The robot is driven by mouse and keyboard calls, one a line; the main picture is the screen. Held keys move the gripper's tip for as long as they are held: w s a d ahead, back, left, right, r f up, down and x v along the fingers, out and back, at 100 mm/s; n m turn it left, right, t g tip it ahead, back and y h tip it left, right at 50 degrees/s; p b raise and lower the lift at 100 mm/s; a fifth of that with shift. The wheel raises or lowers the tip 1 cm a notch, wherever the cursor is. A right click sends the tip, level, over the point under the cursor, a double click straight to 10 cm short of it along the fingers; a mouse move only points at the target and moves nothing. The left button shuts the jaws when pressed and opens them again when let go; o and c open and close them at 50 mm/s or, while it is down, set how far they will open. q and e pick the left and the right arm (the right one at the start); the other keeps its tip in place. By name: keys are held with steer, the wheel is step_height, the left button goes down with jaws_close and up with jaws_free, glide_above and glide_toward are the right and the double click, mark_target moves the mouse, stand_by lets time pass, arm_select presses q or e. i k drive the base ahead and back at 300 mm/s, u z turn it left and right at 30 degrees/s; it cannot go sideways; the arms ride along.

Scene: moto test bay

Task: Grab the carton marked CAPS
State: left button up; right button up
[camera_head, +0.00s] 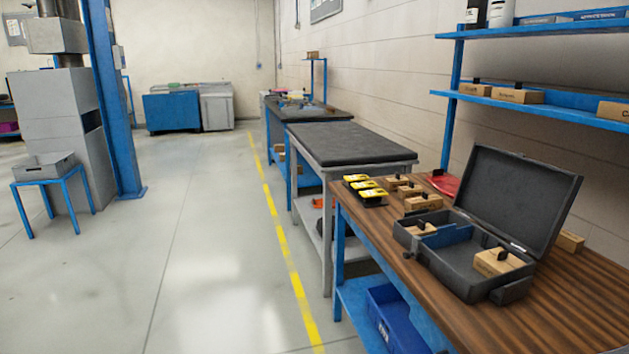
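Several small brown cartons are in view, and their print is too small to read, so I cannot tell which one is marked CAPS. On the wooden bench, one carton (423,203) stands behind the open case, with smaller ones (398,182) near it. One carton (497,262) sits in the right part of the case and another (421,230) in its left part. A carton (570,241) is partly hidden behind the case lid. On the wall shelf are cartons (516,95), (475,90) and one (613,111) cut off by the picture edge. Neither of my grippers is in view.
The open dark case (456,270) stands on the wooden bench (590,290). Yellow-topped items (362,187) and a red object (443,184) lie further back. A blue bin (395,325) is underneath. A black-topped table (345,144) stands behind. The floor (180,250) to the left is clear.

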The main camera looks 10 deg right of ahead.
mark_target(411, 191)
steer(key=u, duration=0.5)
steer(key=i, duration=1.7)
steer(key=z, duration=0.1)
